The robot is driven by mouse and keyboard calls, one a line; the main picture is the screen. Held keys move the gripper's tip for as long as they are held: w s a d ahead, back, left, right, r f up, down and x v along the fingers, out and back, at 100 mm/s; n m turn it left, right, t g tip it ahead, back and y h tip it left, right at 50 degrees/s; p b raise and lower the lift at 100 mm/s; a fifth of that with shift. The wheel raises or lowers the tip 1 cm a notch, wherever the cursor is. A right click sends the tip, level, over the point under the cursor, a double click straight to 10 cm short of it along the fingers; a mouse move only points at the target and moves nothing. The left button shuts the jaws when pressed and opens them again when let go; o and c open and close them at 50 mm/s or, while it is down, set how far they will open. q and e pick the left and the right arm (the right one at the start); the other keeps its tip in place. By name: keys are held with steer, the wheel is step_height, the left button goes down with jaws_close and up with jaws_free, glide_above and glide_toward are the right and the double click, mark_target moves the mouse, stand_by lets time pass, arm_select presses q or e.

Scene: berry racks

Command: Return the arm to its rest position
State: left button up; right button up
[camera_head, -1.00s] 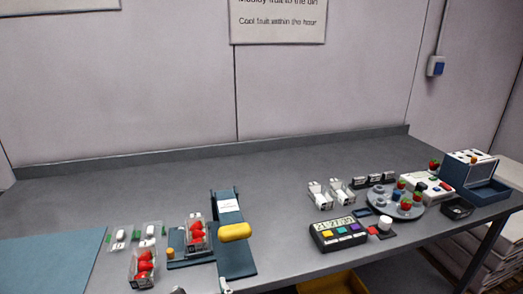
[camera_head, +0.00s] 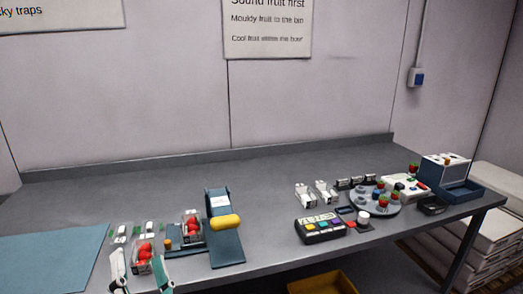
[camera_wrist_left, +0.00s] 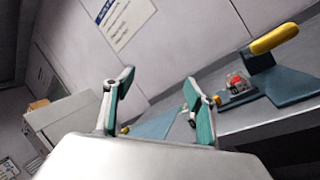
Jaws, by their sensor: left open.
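My left gripper (camera_head: 140,274) shows at the bottom left of the head view, its two white and teal fingers spread apart. In the left wrist view the fingers of the left gripper (camera_wrist_left: 158,104) are also wide apart with nothing between them. A clear punnet of red berries (camera_head: 141,258) lies near or behind the fingers in the head view; I cannot tell whether they touch. A second punnet with red berries (camera_head: 192,229) stands on the blue stand beside the yellow-handled press (camera_head: 226,238). My right gripper is not in view.
The grey bench (camera_head: 280,170) has clear room at its back. A blue mat (camera_head: 45,262) lies at the left. A timer (camera_head: 320,230), a round grey tray (camera_head: 362,206) with berries and a blue-white device (camera_head: 445,175) stand at the right. A yellow bin (camera_head: 322,283) sits below.

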arm_select(q)
steer(key=d+f+m+h, duration=0.5)
steer(key=f+m+h, duration=0.35)
steer(key=m, duration=0.65)
steer(key=d+f+m+h, duration=0.5)
steer(key=f+m+h, duration=0.4)
steer(key=m, duration=0.5)
steer(key=s+a+f+m+g+y, duration=0.1)
steer(key=s+a+f+m+g, duration=0.1)
steer(key=f, duration=0.6)
steer(key=s+a+f+m+g+y, duration=0.1)
steer(key=s+a+f+m+g, duration=0.2)
steer(key=f, duration=0.5)
steer(key=s+a+f+m+g+y, duration=0.2)
steer(key=s+a+f+g, duration=0.1)
steer(key=f, duration=0.5)
steer(key=shift+s+a+f+m, duration=0.25)
steer(key=shift+s+m, duration=0.05)
steer(key=shift+s, duration=0.45)
